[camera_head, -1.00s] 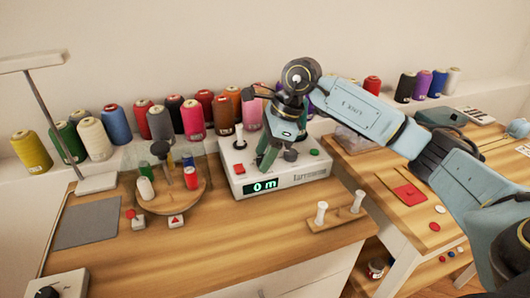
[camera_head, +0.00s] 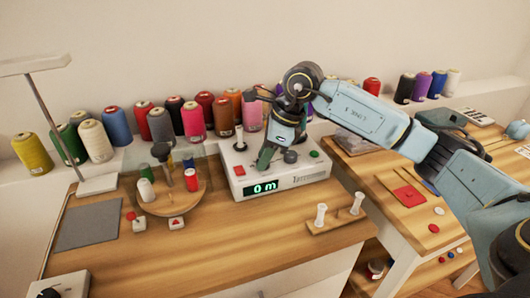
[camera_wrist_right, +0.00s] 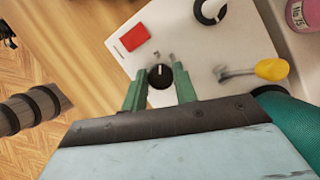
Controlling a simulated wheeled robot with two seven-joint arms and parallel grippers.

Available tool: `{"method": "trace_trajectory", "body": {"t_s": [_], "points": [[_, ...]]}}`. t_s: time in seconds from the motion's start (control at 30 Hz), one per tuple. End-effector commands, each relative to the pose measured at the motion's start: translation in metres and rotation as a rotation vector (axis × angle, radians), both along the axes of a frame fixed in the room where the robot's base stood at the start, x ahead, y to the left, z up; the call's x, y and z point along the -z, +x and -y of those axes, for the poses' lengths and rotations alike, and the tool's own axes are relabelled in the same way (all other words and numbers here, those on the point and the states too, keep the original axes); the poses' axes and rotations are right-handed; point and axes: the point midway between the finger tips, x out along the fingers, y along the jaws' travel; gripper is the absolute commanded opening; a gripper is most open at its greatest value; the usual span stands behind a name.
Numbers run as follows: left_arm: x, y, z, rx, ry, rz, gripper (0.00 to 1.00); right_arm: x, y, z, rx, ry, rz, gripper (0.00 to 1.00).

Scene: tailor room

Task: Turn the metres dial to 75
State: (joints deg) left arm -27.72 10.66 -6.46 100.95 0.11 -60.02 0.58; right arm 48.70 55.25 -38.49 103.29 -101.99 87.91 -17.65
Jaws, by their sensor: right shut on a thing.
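The white thread winder (camera_head: 300,181) stands on the wooden table, its green display (camera_head: 261,187) reading "0 m". It has a red button (camera_head: 239,170), a green button (camera_head: 314,154) and a dark grey knob (camera_head: 290,157) on top. My right gripper (camera_head: 263,164) points down onto the winder, between the red button and that knob. In the right wrist view its green fingers (camera_wrist_right: 160,90) stand either side of a small black dial (camera_wrist_right: 160,75) with a white pointer line, and are shut on it. The fingers hide this dial in the head view. My left gripper is out of view.
A post (camera_head: 239,136) rises at the winder's back left, with a row of thread cones (camera_head: 192,121) behind. A round wooden stand (camera_head: 163,205) is to the left, a small wooden rack (camera_head: 336,218) in front right.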

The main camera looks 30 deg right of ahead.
Motion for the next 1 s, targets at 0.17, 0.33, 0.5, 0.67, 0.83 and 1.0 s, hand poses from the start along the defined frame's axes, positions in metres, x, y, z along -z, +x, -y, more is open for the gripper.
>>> {"method": "trace_trajectory", "body": {"t_s": [0.17, 0.33, 0.5, 0.67, 0.83, 1.0], "points": [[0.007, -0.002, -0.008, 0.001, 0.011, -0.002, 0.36, -0.002, -0.001, 0.000, 0.162, -0.001, 0.003, 0.06], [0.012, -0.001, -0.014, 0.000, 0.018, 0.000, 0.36, -0.001, -0.001, -0.001, 0.323, -0.002, 0.003, 0.06], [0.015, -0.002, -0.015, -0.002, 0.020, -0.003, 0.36, -0.001, -0.001, -0.002, 0.485, -0.001, 0.006, 0.06], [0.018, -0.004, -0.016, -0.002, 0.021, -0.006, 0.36, -0.001, -0.001, -0.002, 0.637, -0.001, 0.005, 0.06], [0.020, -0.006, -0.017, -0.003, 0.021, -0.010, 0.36, -0.001, -0.001, -0.003, 0.798, -0.001, 0.005, 0.06], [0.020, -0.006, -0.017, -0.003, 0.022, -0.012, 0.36, -0.001, -0.001, -0.004, 0.958, 0.000, 0.004, 0.06]]}}
